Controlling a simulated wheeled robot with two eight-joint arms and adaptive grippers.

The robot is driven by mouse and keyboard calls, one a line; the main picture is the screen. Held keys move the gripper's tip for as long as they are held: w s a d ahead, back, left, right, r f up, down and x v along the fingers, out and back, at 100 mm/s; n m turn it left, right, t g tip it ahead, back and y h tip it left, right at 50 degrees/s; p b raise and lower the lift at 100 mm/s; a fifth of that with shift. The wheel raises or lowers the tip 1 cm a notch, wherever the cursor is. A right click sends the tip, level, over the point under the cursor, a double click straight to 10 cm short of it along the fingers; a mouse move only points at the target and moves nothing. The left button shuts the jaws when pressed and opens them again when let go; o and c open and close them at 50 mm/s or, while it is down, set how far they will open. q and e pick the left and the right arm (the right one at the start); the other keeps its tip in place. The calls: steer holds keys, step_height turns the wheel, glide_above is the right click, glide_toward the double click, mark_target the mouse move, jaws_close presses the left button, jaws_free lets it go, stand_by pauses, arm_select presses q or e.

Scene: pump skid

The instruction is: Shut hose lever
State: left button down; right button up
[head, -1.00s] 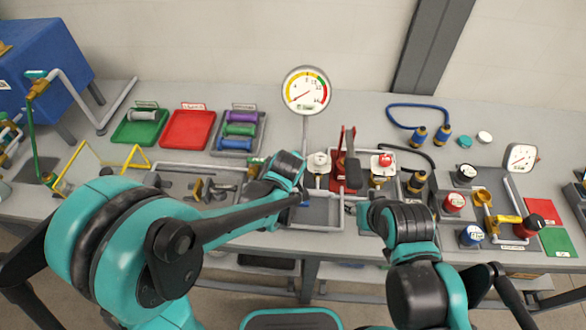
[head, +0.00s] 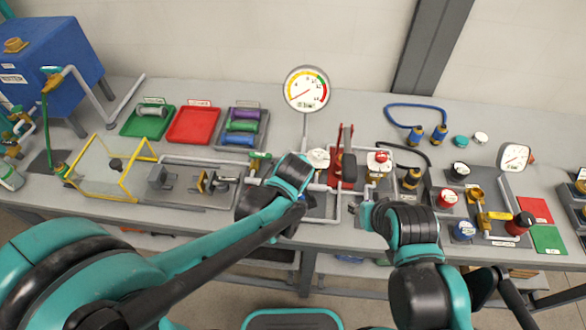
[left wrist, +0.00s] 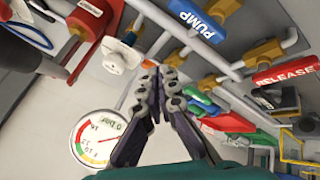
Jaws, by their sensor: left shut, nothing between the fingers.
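My left gripper (left wrist: 162,72) is shut and empty in the left wrist view, its fingertips close together in front of the pipework. In the head view its fingers are hidden behind my left wrist, over the middle of the bench. I cannot read which lever is the hose one. My right gripper (head: 366,212) is only partly visible.
A round gauge (head: 306,89) stands on a post behind the left gripper; it also shows in the left wrist view (left wrist: 95,138). A red-framed press (head: 345,160) is right of it. A yellow frame (head: 105,170) and coloured trays (head: 193,126) lie left.

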arm_select(q)
steer(key=shift+s+d+r+p, duration=0.2)
steer(key=shift+s+r, duration=0.15)
steer(key=shift+r, duration=0.2)
steer(key=shift+s+d+r+p, duration=0.1)
steer(key=shift+s+d+r, duration=0.1)
steer(key=shift+s+r, duration=0.25)
steer(key=shift+r, duration=0.1)
steer(key=shift+w, duration=0.1)
steer(key=s+a+m+b, duration=0.2)
steer(key=s+a+m, duration=0.2)
steer(key=s+a, duration=0.3)
steer(key=s+a+r+m+b, duration=0.1)
steer(key=s+a+m, duration=0.2)
steer(key=a, duration=1.1)
steer(key=s, duration=0.3)
steer(key=shift+s+m+y+b, duration=0.4)
steer(key=shift+r, duration=0.1)
